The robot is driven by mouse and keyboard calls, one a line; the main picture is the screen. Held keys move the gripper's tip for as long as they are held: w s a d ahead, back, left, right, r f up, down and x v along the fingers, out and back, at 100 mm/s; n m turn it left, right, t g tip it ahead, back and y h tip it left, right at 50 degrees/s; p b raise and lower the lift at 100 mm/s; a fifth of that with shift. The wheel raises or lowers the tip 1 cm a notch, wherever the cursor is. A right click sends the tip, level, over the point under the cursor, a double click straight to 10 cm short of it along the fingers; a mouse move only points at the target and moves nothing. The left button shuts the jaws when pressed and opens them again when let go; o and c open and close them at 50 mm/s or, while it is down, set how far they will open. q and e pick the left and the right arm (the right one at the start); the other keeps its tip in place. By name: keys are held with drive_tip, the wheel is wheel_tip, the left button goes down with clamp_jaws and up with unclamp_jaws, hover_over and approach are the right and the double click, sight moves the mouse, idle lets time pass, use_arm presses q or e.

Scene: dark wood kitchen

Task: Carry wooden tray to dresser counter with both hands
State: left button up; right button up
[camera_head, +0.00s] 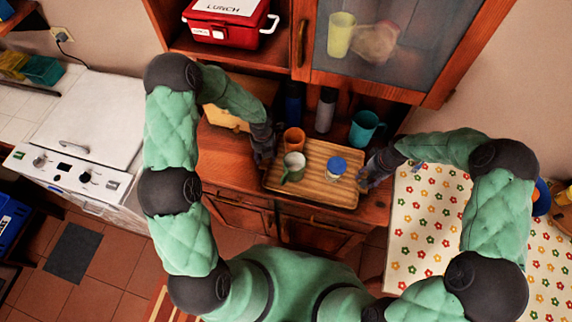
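The wooden tray (318,187) is over the dresser counter (228,150), level or nearly so. I cannot tell whether it rests on the counter or is just above it. My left gripper (265,157) is at the tray's left edge. My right gripper (366,178) is at its right edge. The fingers of both are small and dark, and their closure on the tray is not clear.
A wooden bread box (232,115) is at the back left. A red lunch box (230,20) sits on the shelf above. A floral-covered table (420,225) is at right, a white stove (92,125) at left.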

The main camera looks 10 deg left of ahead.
use_arm(q)
drive_tip(key=o, duration=0.4)
drive_tip(key=shift+d, duration=0.3)
use_arm(e)
drive_tip(key=o, duration=0.4)
drive_tip(key=shift+s+a+f, duration=0.15)
drive_tip(key=shift+s+a, duration=0.15)
drive_tip(key=shift+a, duration=0.05)
use_arm(q)
drive_tip(key=shift+a, duration=0.1)
use_arm(e)
drive_tip(key=shift+w+d, duration=0.1)
drive_tip(key=shift+w+d, duration=0.1)
drive_tip(key=shift+w+d+r, duration=0.1)
drive_tip(key=shift+r, duration=0.15)
use_arm(q)
wheel_tip(320, 180, up, 12)
use_arm(e)
wheel_tip(320, 180, up, 12)
drive_tip(key=d, duration=0.2)
drive_tip(key=shift+f, duration=0.2)
drive_tip(key=shift+d, duration=0.1)
